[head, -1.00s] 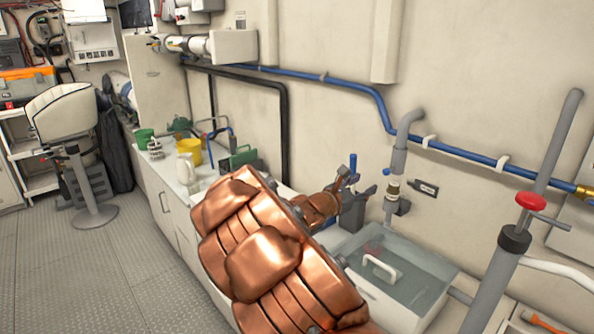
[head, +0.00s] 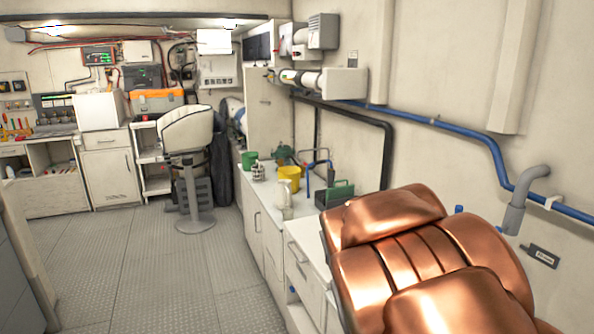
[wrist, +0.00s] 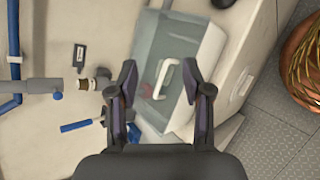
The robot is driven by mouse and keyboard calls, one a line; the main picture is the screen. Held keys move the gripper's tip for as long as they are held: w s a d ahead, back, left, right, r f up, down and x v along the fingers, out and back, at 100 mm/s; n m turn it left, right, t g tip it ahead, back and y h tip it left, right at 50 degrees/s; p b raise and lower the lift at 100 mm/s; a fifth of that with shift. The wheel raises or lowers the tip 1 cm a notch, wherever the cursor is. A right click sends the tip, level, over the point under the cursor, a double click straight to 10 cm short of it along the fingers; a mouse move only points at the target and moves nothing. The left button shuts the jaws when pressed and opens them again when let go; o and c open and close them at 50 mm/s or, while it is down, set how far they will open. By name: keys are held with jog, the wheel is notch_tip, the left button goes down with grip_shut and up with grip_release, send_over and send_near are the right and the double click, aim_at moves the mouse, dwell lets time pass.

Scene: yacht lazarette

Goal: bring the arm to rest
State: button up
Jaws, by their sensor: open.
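My copper-coloured arm (head: 420,262) fills the lower right of the head view, in front of the counter. The head view does not show my gripper. In the wrist view my gripper (wrist: 163,85) has its two dark fingers spread apart, with nothing between them. Beyond the fingers lies a clear-topped box (wrist: 178,62) with a white handle (wrist: 163,80). A small red item shows through its cover. The fingers appear apart from the box.
A counter holds a yellow container (head: 289,178), a green cup (head: 249,160) and a white jug (head: 283,200). A blue pipe (head: 440,124) runs along the right wall. A white stool (head: 188,135) stands further back. The grey floor (head: 150,270) on the left is clear.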

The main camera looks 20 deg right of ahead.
jog(key=s+a+f+m+y, duration=0.1)
jog(key=s+a+y, duration=0.1)
jog(key=a, duration=0.7)
jog(key=s+a+f+m+t+y, duration=0.1)
jog(key=s+a+f+y, duration=0.1)
jog(key=a, duration=0.8)
jog(key=s+a+f+t+y, duration=0.1)
jog(key=s+a+f+y, duration=0.1)
jog(key=a+y, duration=0.4)
jog(key=s+a, duration=0.1)
jog(key=a, duration=0.2)
jog(key=shift+s+a+f+m, duration=0.15)
jog(key=shift+a+f+m, duration=0.05)
jog(key=shift+a+m, duration=0.2)
jog(key=shift+c, duration=0.3)
